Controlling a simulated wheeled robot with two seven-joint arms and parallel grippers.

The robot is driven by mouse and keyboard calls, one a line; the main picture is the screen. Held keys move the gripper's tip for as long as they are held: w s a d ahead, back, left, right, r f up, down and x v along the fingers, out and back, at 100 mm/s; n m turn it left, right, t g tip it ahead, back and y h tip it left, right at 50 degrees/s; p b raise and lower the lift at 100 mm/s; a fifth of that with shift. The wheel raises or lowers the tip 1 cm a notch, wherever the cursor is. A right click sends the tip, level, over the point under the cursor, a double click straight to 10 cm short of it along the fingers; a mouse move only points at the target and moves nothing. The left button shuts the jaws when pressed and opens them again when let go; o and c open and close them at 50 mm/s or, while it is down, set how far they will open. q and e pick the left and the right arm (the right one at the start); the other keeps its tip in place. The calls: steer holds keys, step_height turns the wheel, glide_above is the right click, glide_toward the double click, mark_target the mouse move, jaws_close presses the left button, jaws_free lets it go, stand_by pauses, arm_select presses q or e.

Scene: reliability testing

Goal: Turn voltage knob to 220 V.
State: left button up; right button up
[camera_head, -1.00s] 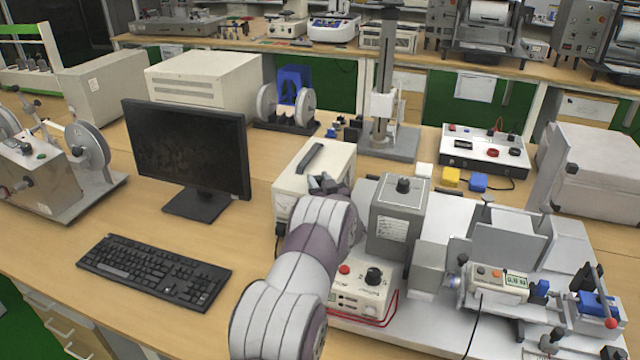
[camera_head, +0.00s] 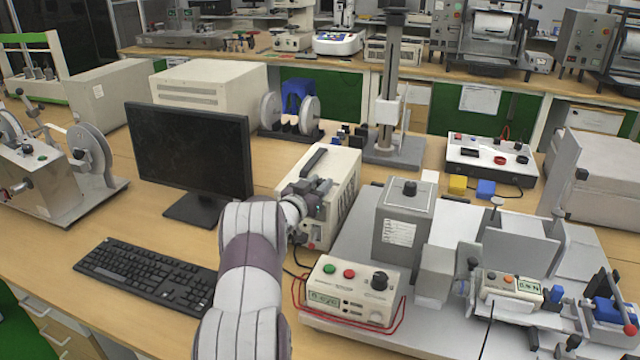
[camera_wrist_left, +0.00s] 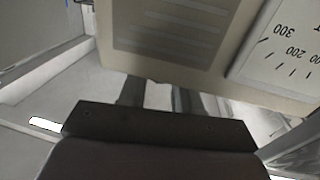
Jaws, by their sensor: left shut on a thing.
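The beige power unit (camera_head: 335,180) with a dark carrying handle stands on the table right of the monitor. My left gripper (camera_head: 308,203) is at its front face, and the arm and wrist cover much of that face. In the left wrist view the unit's vented face (camera_wrist_left: 165,40) and a meter scale (camera_wrist_left: 292,50) marked 200 and 300 show close by, upside down. The left fingers (camera_wrist_left: 157,97) reach in at the unit's lower edge there and are shut on the voltage knob, which is largely hidden. My right gripper is out of view.
A monitor (camera_head: 190,150) and a keyboard (camera_head: 148,277) are to the left of the arm. A small control box (camera_head: 352,292) with red and green buttons, a dark knob and red wires stands close on the right, before a grey box (camera_head: 402,225).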

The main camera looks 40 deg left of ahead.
arm_select(q)
steer(key=shift+a+m+h+p, duration=0.1)
steer(key=shift+m+h+p, duration=0.2)
steer(key=shift+m+h, duration=0.35)
steer(key=shift+h, duration=0.45)
steer(key=o, duration=1)
steer(key=shift+o, duration=0.2)
steer(key=s, duration=1.2)
steer(key=shift+s+d, duration=0.25)
steer(key=shift+s, duration=0.1)
